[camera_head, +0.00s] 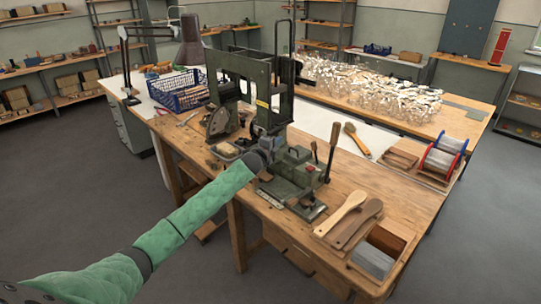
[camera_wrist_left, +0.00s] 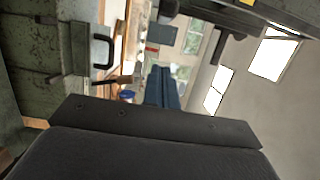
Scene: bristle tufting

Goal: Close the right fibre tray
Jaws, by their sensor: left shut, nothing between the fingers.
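The green tufting machine (camera_head: 255,90) stands on the wooden bench. My left arm comes in from the left, and my left gripper (camera_head: 270,165) is at the machine's front, close against its lower housing. The fingers are small and partly hidden here; they are shut with nothing held. A small tray with pale material (camera_head: 226,150) sits at the machine's left foot. I cannot make out the right fibre tray for certain; my gripper and wrist cover part of the machine front. In the left wrist view, a green machine wall (camera_wrist_left: 35,50) and a black handle (camera_wrist_left: 103,51) are close by.
Two wooden brush bodies (camera_head: 350,220) and a box with a grey block (camera_head: 373,260) lie at the bench's front right. A blue crate (camera_head: 180,90) and a spool holder (camera_head: 443,155) are farther off.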

